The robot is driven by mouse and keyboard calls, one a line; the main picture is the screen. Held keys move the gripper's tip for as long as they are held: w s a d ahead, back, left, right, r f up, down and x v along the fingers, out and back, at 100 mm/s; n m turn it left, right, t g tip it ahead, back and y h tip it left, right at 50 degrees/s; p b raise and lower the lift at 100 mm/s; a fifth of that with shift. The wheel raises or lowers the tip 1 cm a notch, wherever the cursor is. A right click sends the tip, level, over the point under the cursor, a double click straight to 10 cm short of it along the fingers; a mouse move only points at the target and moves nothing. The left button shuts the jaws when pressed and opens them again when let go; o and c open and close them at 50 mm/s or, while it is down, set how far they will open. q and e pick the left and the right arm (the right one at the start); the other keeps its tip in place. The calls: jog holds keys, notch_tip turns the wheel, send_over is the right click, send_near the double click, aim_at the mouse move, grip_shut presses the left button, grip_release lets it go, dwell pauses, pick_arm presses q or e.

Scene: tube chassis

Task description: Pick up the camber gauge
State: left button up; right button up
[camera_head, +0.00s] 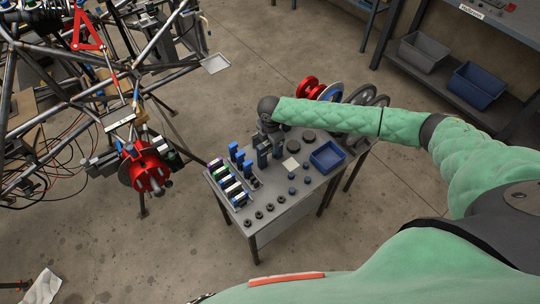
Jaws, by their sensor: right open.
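I cannot tell for certain which item is the camber gauge; the parts on the small grey workbench (275,222) are tiny in this view. Several upright blue pieces (236,152) stand at its back left, beside a row of blocks in purple, white and green (228,182). My right arm reaches in from the right, and its dark wrist hangs over the bench's back edge. My right gripper (269,156) points down, open, just right of the blue pieces. Whether it touches anything is unclear. My left gripper is out of view.
The tube chassis with a red hub (148,168) is at left. Bins are on a shelf at upper right.

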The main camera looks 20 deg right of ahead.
jog(key=shift+f, duration=0.25)
dwell(0.5)
grip_shut()
